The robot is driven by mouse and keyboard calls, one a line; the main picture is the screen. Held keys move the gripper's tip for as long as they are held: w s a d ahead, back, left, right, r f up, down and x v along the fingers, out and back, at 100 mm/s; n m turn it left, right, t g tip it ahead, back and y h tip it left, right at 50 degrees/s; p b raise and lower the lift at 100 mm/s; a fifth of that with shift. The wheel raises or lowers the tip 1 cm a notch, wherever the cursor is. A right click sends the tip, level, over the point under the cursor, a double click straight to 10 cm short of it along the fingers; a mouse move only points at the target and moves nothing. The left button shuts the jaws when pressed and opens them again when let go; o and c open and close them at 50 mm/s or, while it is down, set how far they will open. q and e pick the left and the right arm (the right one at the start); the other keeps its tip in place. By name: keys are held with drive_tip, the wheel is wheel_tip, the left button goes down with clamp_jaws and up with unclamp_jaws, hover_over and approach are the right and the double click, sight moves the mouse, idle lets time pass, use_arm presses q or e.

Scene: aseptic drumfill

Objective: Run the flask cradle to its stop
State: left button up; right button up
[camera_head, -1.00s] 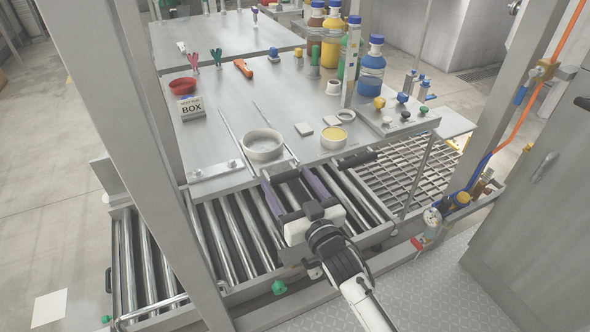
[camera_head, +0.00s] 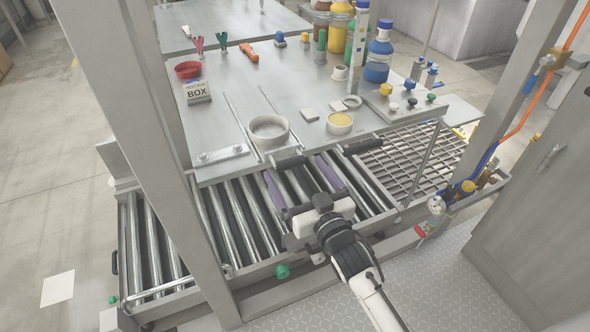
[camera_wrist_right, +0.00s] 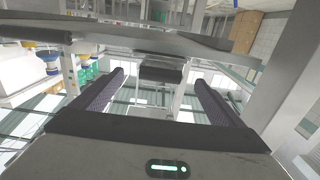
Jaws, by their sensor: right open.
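The flask cradle seems to be the pale round open dish (camera_head: 268,132) at the front end of two thin rails on the steel table (camera_head: 225,135); it looks empty. My right gripper (camera_head: 296,168) is open, in front of the table edge, its purple-padded fingers spread apart above the rollers. A black bar-shaped handle (camera_head: 290,162) at the table edge lies close to the fingertips. In the right wrist view a dark block (camera_wrist_right: 160,72) shows between and beyond the open fingers (camera_wrist_right: 159,80); I cannot tell whether they touch it. My left gripper is not in view.
A roller conveyor (camera_head: 235,220) runs below the table front, with a grating (camera_head: 405,165) to its right. A steel post (camera_head: 150,150) stands on the left.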

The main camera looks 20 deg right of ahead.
drive_tip(key=s, duration=0.8)
drive_tip(key=shift+s+d, duration=0.35)
drive_tip(key=shift+d, duration=0.1)
drive_tip(key=s+a+f+g, duration=0.1)
drive_tip(key=s+f+g, duration=0.8)
drive_tip(key=s+f, duration=1.1)
drive_tip(key=shift+s+a+f+n+g+y, duration=0.15)
drive_tip(key=shift+f+n+g+y, duration=0.2)
drive_tip(key=shift+f, duration=0.5)
